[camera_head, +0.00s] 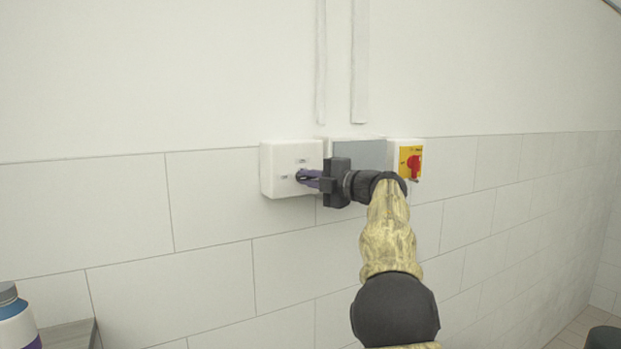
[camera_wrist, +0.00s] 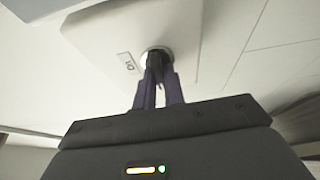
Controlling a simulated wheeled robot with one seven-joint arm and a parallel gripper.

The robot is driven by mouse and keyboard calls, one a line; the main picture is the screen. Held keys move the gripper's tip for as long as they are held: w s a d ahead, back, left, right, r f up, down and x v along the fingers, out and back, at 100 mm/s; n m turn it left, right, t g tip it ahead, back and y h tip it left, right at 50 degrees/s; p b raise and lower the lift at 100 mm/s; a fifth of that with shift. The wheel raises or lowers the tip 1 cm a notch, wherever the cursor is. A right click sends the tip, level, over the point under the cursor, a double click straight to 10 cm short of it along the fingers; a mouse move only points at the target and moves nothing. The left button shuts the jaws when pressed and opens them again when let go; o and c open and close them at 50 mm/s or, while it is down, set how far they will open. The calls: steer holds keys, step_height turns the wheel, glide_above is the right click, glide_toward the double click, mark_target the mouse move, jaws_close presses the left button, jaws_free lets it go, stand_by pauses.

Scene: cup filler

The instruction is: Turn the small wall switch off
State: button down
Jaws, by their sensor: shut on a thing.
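The small wall switch is a white box (camera_head: 278,160) on the tiled wall, left of a grey box. In the wrist view its pale front plate (camera_wrist: 110,35) carries a small printed label (camera_wrist: 127,63) beside a dark knob (camera_wrist: 155,58) on a round base. My gripper (camera_head: 302,177) reaches the box from the right. In the wrist view its two purple fingers (camera_wrist: 157,78) are closed on the knob. The fingers hide much of the knob, and I cannot tell its exact setting.
A grey box (camera_head: 370,152) sits right of the switch, partly behind my gripper. Farther right is a yellow-faced switch with a red knob (camera_head: 414,166). Two pale conduits (camera_head: 359,60) run up the wall. A bottle (camera_head: 14,318) stands at the lower left by a grey surface (camera_head: 70,334).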

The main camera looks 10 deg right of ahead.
stand_by(0.3)
steer(key=c, duration=1.5)
jaws_free()
steer(key=shift+d, duration=0.1)
steer(key=b+v, duration=0.7)
steer(key=v, duration=1)
steer(key=shift+s, duration=0.2)
